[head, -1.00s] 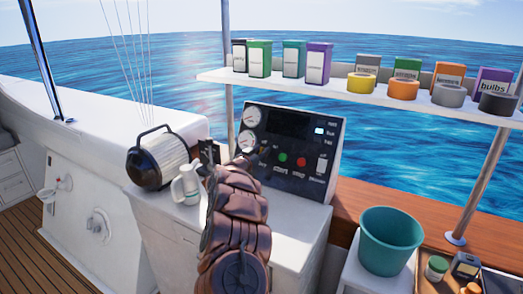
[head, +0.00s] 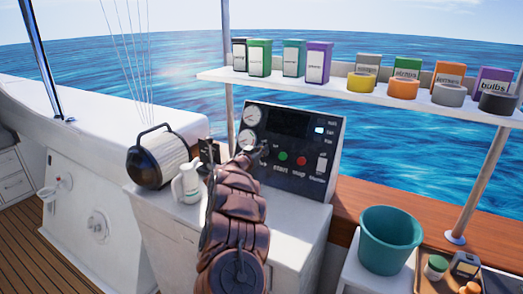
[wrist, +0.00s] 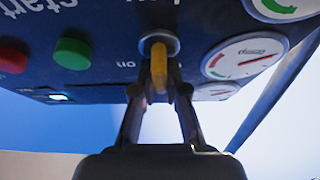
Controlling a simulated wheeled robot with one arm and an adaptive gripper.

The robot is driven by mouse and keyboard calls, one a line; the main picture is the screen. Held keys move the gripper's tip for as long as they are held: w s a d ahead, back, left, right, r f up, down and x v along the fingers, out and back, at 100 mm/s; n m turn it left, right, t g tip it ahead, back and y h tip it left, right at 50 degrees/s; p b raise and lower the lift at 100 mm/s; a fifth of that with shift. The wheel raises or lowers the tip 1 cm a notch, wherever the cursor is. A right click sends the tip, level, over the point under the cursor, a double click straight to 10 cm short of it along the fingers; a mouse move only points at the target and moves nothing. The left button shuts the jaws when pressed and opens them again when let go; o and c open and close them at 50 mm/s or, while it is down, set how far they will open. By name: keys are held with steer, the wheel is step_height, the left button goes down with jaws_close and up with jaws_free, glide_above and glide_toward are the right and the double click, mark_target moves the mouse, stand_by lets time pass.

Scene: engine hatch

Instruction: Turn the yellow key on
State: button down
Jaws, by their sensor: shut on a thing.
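The yellow key (wrist: 159,62) sits in a round switch on the dark control panel, with the word "on" beside it in the wrist view. The key appears about in line with my gripper (wrist: 160,90). My gripper's two fingers are shut on the key, one on each side. In the head view my gripper (head: 256,154) is at the left part of the control panel (head: 328,135), below the gauges. There my arm and fingers hide the key.
A green button (head: 283,156) and a red button (head: 301,161) are right of my gripper. Two gauges (head: 252,115) are above it. A black-and-white lantern-like object (head: 158,160) and a white bottle (head: 187,183) stand left of my arm. A shelf (head: 300,81) holds boxes and tins.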

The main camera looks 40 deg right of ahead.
steer(key=shift+m, duration=0.4)
steer(key=m+g, duration=0.1)
steer(key=m, duration=0.1)
steer(key=m+g, duration=0.1)
steer(key=m, duration=0.1)
steer(key=m+g+p, duration=0.1)
steer(key=m, duration=0.2)
steer(key=shift+s+d+g, duration=0.1)
steer(key=shift+s+g, duration=0.2)
steer(key=shift+s, duration=0.05)
steer(key=m+g, duration=0.1)
steer(key=m, duration=0.1)
steer(key=m+g, duration=0.1)
steer(key=m, duration=0.2)
steer(key=shift+s+f+y+p, duration=0.15)
steer(key=shift+y+p, duration=0.2)
steer(key=shift+y, duration=0.05)
steer(key=shift+f+m+g+y, duration=0.15)
steer(key=shift+m+g+y, duration=0.25)
steer(key=shift+m, duration=0.6)
steer(key=shift+s, duration=0.1)
steer(key=c, duration=1.2)
jaws_free()
